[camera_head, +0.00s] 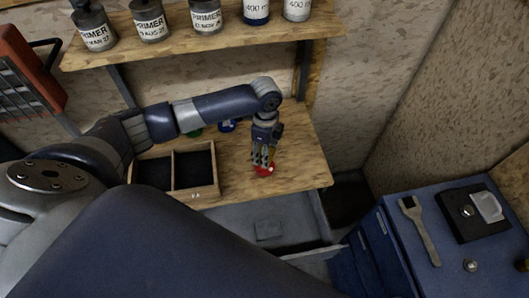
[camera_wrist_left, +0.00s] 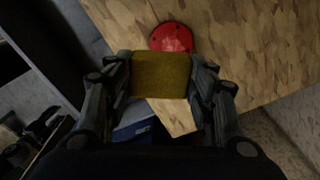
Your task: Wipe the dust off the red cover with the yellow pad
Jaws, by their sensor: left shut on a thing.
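The red cover (camera_wrist_left: 172,37) is a round red disc lying on the wooden bench top; in the left wrist view its near edge is hidden behind the yellow pad. In the head view the red cover (camera_head: 264,170) shows just below my left gripper's fingers. My left gripper (camera_head: 262,160) points down over it and is shut on the yellow pad (camera_wrist_left: 160,75). The pad spans between the two fingers in the left wrist view. I cannot tell whether the pad touches the cover. My right gripper is not in view.
A divided wooden box (camera_head: 195,193) stands on the bench left of the cover. A green item and a blue item (camera_head: 228,126) sit behind my arm. A shelf (camera_head: 190,48) with several labelled cans is above. An open drawer (camera_head: 270,222) is below; a blue cabinet (camera_head: 405,262) stands right.

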